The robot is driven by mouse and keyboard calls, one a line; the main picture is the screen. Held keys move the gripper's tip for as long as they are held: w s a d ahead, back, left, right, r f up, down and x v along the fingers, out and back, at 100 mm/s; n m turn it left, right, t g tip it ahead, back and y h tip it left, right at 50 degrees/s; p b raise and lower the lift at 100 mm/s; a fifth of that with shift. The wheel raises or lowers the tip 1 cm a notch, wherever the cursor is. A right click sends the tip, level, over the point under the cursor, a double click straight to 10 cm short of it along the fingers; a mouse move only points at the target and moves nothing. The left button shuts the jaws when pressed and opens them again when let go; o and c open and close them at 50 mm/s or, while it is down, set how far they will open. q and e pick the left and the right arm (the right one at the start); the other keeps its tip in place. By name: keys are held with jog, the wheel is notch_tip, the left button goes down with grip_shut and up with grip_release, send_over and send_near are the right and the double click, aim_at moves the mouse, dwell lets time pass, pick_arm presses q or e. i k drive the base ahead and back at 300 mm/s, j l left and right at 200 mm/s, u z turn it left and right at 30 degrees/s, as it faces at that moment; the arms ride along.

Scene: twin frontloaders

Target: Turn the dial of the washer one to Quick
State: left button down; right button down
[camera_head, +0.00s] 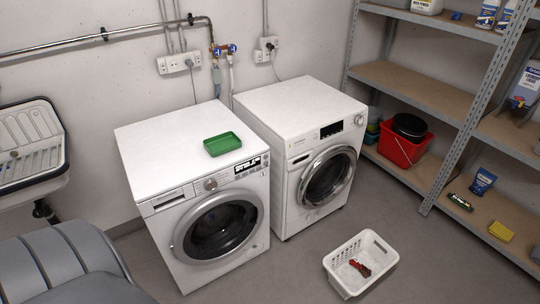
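Two white front-loading machines stand side by side; I see no marking that tells which is washer one. The left machine (150,141) has a round silver dial (210,184) on its front panel, between a drawer (170,197) and a dark display (247,165). The right machine (290,104) has its dial (359,120) at the right end of its panel, beside a dark display (331,130). The dial settings are too small to read. Both round doors look shut. Neither of my grippers is in view.
A green tray (222,144) lies on the left machine's top. A white basket (339,275) with a red item inside stands on the floor in front. Metal shelves (410,91) with a red bucket (402,150) are at right, a sink (29,143) at left.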

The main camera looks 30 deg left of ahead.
aim_at(210, 184)
jog(key=u, duration=1.75)
